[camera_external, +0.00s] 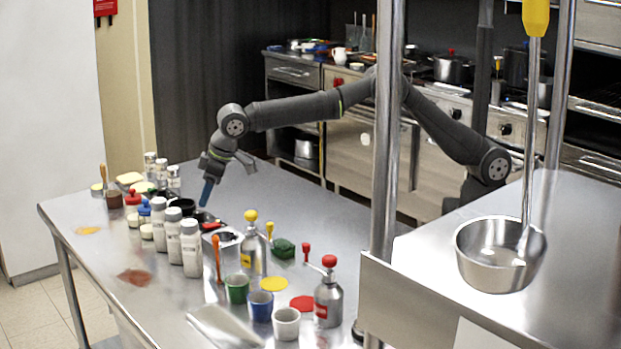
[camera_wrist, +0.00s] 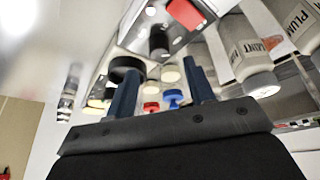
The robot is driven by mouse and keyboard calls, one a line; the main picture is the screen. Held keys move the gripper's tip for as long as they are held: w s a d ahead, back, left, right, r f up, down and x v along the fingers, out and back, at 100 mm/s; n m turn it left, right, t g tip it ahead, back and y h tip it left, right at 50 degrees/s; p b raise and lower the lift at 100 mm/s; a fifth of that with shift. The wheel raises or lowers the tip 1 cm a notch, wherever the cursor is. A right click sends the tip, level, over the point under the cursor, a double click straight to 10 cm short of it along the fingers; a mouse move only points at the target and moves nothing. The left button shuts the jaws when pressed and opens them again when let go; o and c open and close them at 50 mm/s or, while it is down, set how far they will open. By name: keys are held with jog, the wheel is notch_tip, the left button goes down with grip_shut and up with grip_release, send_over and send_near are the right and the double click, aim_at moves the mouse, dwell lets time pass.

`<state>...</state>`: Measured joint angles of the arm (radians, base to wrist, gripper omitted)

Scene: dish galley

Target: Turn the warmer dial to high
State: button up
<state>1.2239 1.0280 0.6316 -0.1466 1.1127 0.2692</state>
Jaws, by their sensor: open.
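My gripper (camera_external: 207,192) points down over the far left part of the steel table, above the dark items behind the white bottles. In the wrist view its two blue fingers (camera_wrist: 160,90) are apart, with nothing held between them. A black round piece (camera_wrist: 127,67) shows by the left finger; I cannot tell whether it is the warmer dial or a lid, nor whether the finger touches it. A red patch (camera_wrist: 186,13) and a dark cylinder (camera_wrist: 158,42) lie beyond. No dial setting is readable in either view.
White labelled bottles (camera_external: 191,248) stand close to my gripper; one bottle (camera_wrist: 250,65) shows in the wrist view. Pump bottles (camera_external: 328,292) and coloured cups (camera_external: 236,287) crowd the table's front. The table's far right surface is clear. Stoves with knobs (camera_external: 505,129) line the back.

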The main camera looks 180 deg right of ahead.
aim_at(199, 212)
jog(key=shift+x, duration=2.75)
jog(key=c, duration=1)
jog(key=shift+m, duration=0.4)
jog(key=m+g, duration=0.1)
jog(key=m, duration=0.2)
jog(key=shift+w+m+g, duration=0.15)
jog(key=shift+m+g, duration=0.15)
jog(key=shift+g, duration=0.1)
jog(key=shift+d+m+g+y, duration=0.1)
jog(key=shift+m+g+y, duration=0.25)
jog(key=shift+m, duration=0.7)
jog(key=shift+m+g+y, duration=0.25)
jog(key=shift+m+g, duration=0.1)
jog(key=shift+m, duration=0.7)
